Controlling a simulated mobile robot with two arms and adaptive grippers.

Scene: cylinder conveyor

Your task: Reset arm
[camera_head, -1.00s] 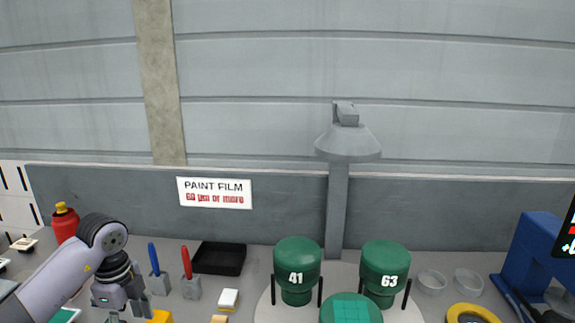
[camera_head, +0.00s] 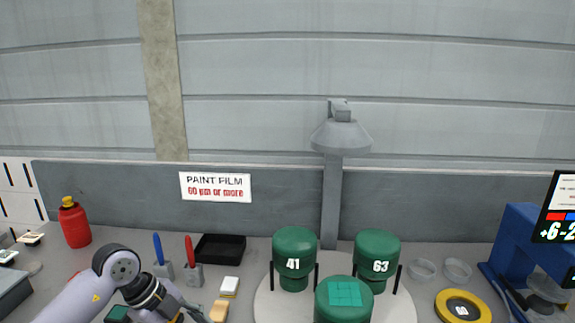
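My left arm comes in from the lower left. Its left gripper (camera_head: 196,314) is low at the bottom edge, partly cut off, pointing down and right near a yellow-tan block (camera_head: 219,310). Its fingers are too small and cropped to tell whether they are open or shut. My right gripper is not in view. Green cylinders marked 41 (camera_head: 293,254) and 63 (camera_head: 377,253) stand upright on a round white plate (camera_head: 268,305).
A red bottle (camera_head: 75,224) stands at the left. Blue-handled (camera_head: 158,250) and red-handled (camera_head: 190,251) tools stand in grey holders beside a black tray (camera_head: 220,247). A lamp (camera_head: 341,137) rises behind the cylinders. A yellow ring (camera_head: 444,307) and blue machine (camera_head: 512,240) are at right.

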